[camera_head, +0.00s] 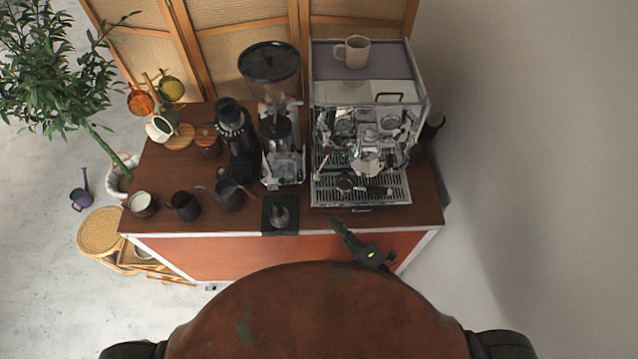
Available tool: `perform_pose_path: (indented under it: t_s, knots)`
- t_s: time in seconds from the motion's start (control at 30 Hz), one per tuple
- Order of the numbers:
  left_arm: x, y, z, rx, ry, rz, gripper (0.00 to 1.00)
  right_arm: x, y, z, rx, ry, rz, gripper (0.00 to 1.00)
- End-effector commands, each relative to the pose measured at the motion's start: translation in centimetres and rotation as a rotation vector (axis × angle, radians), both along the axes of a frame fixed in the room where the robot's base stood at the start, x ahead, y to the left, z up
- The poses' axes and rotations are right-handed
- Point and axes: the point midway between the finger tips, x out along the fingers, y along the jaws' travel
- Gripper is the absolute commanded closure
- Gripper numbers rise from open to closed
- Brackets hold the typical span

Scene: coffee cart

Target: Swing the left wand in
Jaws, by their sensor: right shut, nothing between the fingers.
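The espresso machine (322,100) stands at the right of the cart top. Its left wand (321,167) is a thin pale rod at the machine's left front, slanting above the drip tray; its exact angle is hard to make out at this size. My right gripper (336,222) is shut and empty. It is in front of the cart's front edge, below and slightly right of the left wand in the picture, apart from it. My left gripper is not in view.
A portafilter (362,188) shows over the drip tray. A grinder (270,65) stands just left of the machine. A tamper (280,215) sits on a black mat at the front edge. Several cups and pitchers stand farther left. A beige mug (355,52) is on top of the machine.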

Motion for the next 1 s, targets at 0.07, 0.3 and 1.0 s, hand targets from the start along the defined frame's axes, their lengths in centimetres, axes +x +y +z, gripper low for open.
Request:
perform_pose_path:
  t_s: [0.07,0.3,1.0]
  knots:
    - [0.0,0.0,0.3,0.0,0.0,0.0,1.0,-0.2,0.4,1.6,-0.005,-0.028,0.01,1.0]
    - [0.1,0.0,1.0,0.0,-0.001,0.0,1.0,2.0,2.0,2.0,-0.005,-0.039,0.014,1.0]
    - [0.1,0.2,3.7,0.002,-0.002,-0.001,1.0,11.7,4.9,0.6,-0.007,-0.034,0.013,1.0]
